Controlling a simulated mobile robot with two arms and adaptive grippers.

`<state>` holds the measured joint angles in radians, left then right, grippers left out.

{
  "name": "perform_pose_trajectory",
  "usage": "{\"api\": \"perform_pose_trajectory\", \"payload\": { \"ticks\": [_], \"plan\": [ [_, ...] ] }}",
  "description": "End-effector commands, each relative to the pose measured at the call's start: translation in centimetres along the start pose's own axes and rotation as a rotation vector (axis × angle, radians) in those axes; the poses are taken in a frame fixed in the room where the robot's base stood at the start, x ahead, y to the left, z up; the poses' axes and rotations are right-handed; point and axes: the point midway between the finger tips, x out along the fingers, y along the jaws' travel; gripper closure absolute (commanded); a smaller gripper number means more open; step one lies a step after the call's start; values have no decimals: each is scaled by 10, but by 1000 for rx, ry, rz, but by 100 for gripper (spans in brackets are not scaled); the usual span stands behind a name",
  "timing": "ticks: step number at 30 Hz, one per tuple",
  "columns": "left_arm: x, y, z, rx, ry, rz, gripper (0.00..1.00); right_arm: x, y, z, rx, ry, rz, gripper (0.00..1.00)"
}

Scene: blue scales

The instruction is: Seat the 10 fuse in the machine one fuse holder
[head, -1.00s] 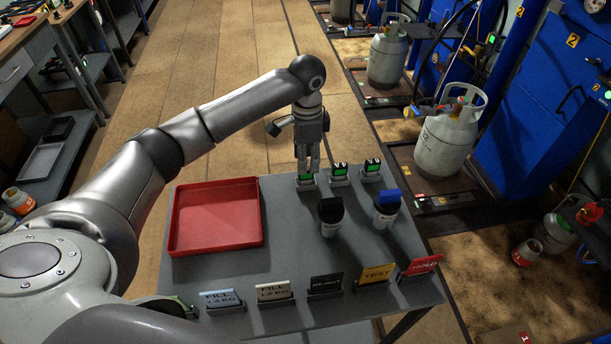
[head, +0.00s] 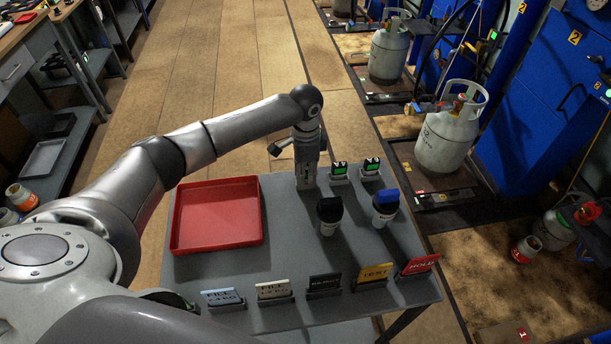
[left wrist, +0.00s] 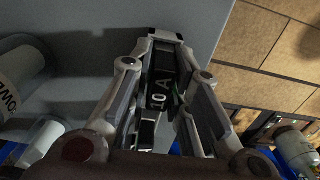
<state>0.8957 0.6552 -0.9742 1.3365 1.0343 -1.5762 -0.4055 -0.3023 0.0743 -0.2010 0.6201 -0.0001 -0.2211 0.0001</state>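My left gripper (head: 306,184) points straight down at the far edge of the grey table, over the leftmost spot in a row of small fuses. In the left wrist view a dark fuse marked "10 A" (left wrist: 162,85) lies between the two fingers of my left gripper (left wrist: 168,60). I cannot tell whether the fingers press on it. In the head view the gripper hides this fuse. Two other fuses with green faces, one (head: 339,170) and another (head: 372,166), stand to its right. My right gripper is not in view. I cannot make out a machine one fuse holder.
A red tray (head: 216,249) lies on the table (head: 285,230). A black-capped container (head: 329,216) and a blue-capped one (head: 385,207) stand near the fuses. Several label signs line the near edge, including a red one (head: 419,265). Gas cylinders (head: 447,140) and blue machines (head: 548,100) stand right.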

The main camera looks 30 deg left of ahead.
Motion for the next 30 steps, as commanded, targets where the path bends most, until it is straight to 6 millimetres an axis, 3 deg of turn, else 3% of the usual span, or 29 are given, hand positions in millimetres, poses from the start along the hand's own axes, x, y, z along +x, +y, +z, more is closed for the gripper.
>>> {"api": "perform_pose_trajectory", "payload": {
  "ticks": [3, 14, 24, 30],
  "plan": [
    [0, 0, 0, 0, 0, 0, 100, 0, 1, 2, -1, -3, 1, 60],
    [-7, -1, 0, 0, 3, -2, 100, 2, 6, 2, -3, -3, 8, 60],
    [-71, -1, -1, 0, 4, -3, 100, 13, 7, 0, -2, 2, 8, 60],
    [-96, -1, 0, 0, 1, -1, 100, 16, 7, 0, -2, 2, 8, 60]
  ]
}}
